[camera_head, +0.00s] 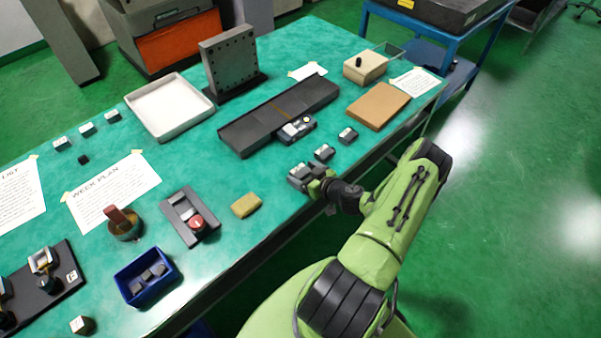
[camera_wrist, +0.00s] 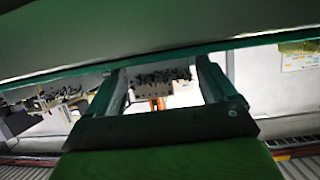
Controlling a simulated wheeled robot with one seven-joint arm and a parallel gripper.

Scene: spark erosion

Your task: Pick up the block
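Several small grey blocks with pale tops lie on the green table. One block (camera_head: 324,152) sits just beyond my gripper, and another block (camera_head: 347,135) is farther back and to the right. I cannot tell which one the task means. My gripper (camera_head: 301,178) is low at the table's front edge, left of and nearer than these two. Grey shapes at its tip partly hide what lies there, so I cannot tell whether a block is among them. In the wrist view my gripper (camera_wrist: 165,80) has its two fingers wide apart, with only distant background visible between them.
A black rail (camera_head: 255,128) with a small device (camera_head: 297,128) lies behind the blocks. A brown board (camera_head: 379,106) lies to the right, a yellow sponge (camera_head: 246,205) to the left. A blue bin (camera_head: 133,289) and white tray (camera_head: 166,125) stand farther left.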

